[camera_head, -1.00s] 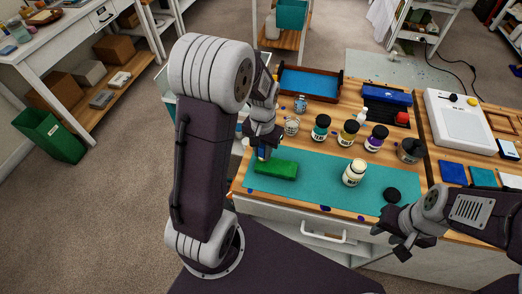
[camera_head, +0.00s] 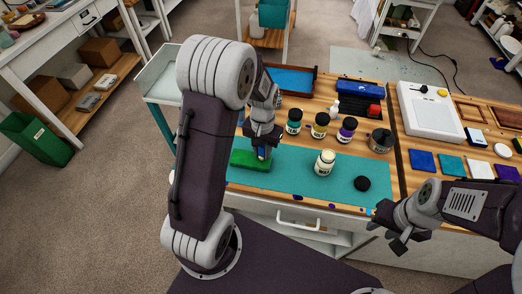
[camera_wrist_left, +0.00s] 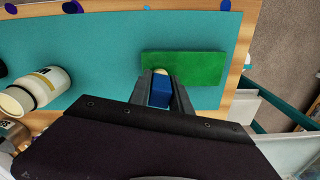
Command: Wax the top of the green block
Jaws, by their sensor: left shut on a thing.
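The green block (camera_head: 250,160) lies flat on the teal mat (camera_head: 290,183); it also shows in the left wrist view (camera_wrist_left: 184,68). My left gripper (camera_head: 263,148) is shut on a small blue applicator (camera_wrist_left: 160,91) with a pale cream tip. The tip is at the block's near long edge in the wrist view; I cannot tell whether it touches. No wax is clearly visible on the block's top. An open cream jar (camera_head: 325,163) stands on the mat, with a black lid (camera_head: 362,184) lying beside it. My right gripper (camera_head: 392,230) is open and empty before the table's front edge.
Teal, yellow and purple paint jars (camera_head: 320,126) stand behind the mat. A dark pot (camera_head: 380,141) is at the mat's right. A blue-lined tray (camera_head: 290,79) lies at the back. Coloured squares (camera_head: 422,162) lie on the right.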

